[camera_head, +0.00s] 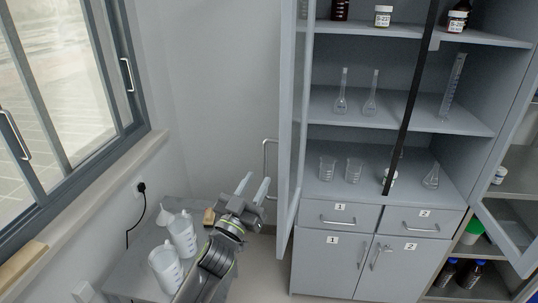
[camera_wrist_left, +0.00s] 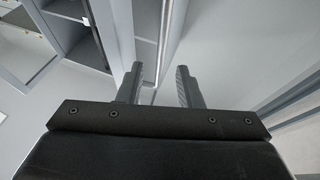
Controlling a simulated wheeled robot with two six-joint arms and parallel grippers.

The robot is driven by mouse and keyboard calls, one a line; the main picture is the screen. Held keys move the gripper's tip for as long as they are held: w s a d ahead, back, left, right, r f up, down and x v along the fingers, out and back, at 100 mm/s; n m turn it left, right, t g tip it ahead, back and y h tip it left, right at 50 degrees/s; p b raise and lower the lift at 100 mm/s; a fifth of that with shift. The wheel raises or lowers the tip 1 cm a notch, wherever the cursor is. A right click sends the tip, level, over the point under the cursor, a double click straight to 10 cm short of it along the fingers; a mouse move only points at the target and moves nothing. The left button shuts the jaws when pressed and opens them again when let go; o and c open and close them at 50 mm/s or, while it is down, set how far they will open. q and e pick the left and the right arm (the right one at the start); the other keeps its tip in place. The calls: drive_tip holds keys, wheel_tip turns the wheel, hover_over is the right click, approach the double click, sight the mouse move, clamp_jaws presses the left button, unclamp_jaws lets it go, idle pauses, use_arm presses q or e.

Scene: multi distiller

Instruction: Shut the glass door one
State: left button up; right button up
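Glass door one (camera_head: 287,130) is the left upper door of the grey cabinet and stands open, seen nearly edge-on in the head view. Its bar handle (camera_head: 265,156) is on its left side. My left gripper (camera_head: 253,186) is open and empty, with its fingers pointing up just below and left of the handle. In the left wrist view, the open fingers (camera_wrist_left: 158,86) have a pale upright edge running between and beyond them. I cannot tell whether they touch the door. My right gripper is not in view.
The cabinet shelves (camera_head: 330,108) hold flasks, beakers and bottles. The right glass door (camera_head: 512,225) is also open. White wash bottles (camera_head: 181,236) stand on a low grey table (camera_head: 125,275) beside my left arm. A window (camera_head: 60,90) is at the left.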

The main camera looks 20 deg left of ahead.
sight(265, 167)
use_arm(q)
drive_tip(key=x, duration=0.8)
clamp_jaws()
